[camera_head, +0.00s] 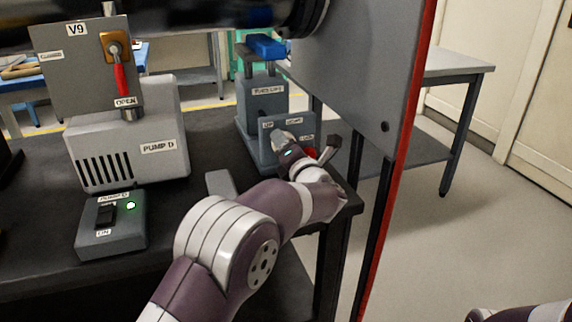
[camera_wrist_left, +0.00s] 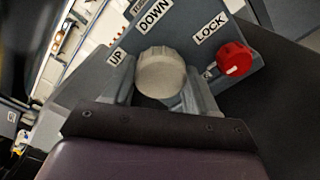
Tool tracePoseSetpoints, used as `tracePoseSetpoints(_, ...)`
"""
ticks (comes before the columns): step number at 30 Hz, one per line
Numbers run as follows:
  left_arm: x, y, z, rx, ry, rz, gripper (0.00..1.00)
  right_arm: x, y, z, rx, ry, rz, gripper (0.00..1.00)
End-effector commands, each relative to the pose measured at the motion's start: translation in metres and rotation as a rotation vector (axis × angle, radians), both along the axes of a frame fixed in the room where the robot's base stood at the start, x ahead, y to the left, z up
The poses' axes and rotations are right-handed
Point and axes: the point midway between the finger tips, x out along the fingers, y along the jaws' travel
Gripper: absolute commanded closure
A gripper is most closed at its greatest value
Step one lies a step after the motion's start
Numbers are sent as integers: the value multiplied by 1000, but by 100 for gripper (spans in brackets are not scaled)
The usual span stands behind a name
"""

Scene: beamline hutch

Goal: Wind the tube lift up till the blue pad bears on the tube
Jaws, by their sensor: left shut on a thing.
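The tube lift (camera_head: 249,100) is a grey block on the bench, with a blue pad (camera_head: 265,46) on top. The dark tube (camera_head: 190,20) runs across the top of the head view. Whether pad and tube touch is unclear. In the left wrist view, a pale round knob (camera_wrist_left: 160,70) sits below the UP and DOWN labels. My left gripper (camera_wrist_left: 160,93) is shut on this knob, one finger on each side. A red knob (camera_wrist_left: 234,58) under the LOCK label is right of it, apart from my fingers. My right gripper is out of view.
Pump D (camera_head: 130,135) and its switch box (camera_head: 112,225), with a green light, stand left on the dark bench. Valve V9's red handle (camera_head: 121,78) hangs above. A grey panel with a red edge (camera_head: 405,130) rises close to the right of the lift.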

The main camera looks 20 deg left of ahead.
Motion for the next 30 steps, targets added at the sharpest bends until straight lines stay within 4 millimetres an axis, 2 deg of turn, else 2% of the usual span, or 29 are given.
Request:
tracePoseSetpoints(1,0,-1,-10,-37,-24,-3,73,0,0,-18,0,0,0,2)
tracePoseSetpoints(9,0,-1,-9,-248,-168,-2,73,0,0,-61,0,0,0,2)
tracePoseSetpoints(30,0,0,-6,-799,-542,-2,73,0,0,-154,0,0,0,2)
